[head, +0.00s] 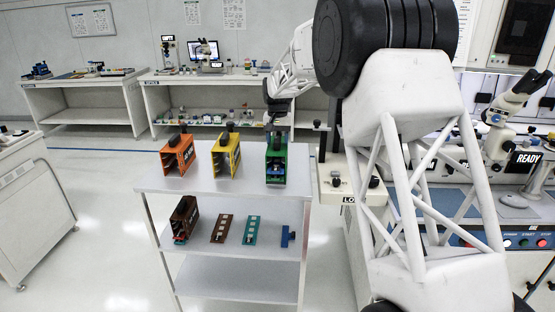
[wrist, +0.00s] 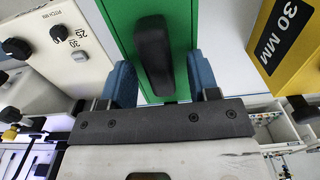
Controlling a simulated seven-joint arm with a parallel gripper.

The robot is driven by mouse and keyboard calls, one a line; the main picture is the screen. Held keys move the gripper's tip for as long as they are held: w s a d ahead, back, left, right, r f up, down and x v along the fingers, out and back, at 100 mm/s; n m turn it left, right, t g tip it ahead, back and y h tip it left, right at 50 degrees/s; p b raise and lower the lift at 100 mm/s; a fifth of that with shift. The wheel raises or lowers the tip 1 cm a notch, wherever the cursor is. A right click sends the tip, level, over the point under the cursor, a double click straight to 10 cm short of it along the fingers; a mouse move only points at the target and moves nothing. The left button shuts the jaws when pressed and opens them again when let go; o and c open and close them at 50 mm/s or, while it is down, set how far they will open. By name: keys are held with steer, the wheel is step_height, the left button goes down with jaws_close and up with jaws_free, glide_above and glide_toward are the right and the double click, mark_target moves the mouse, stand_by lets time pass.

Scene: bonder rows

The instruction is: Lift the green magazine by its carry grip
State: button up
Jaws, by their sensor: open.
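The green magazine (head: 285,163) stands upright at the right end of the cart's top shelf, with something blue inside. In the wrist view its green top (wrist: 184,30) fills the upper middle. Its black carry grip (wrist: 153,55) lies between the two blue fingers of my gripper (wrist: 160,78), with a visible gap on each side. In the head view my gripper (head: 277,122) is just above the magazine. The gripper is open and holds nothing. Whether a finger touches the green body is unclear.
A yellow magazine (head: 227,158) and an orange magazine (head: 177,157) stand to the left on the cart's top shelf (head: 212,187). A brown magazine (head: 184,220) and several flat strips are on the shelf below. A machine panel with knobs (wrist: 62,45) is close by.

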steer(key=shift+c, duration=0.3)
jaws_close()
stand_by(0.4)
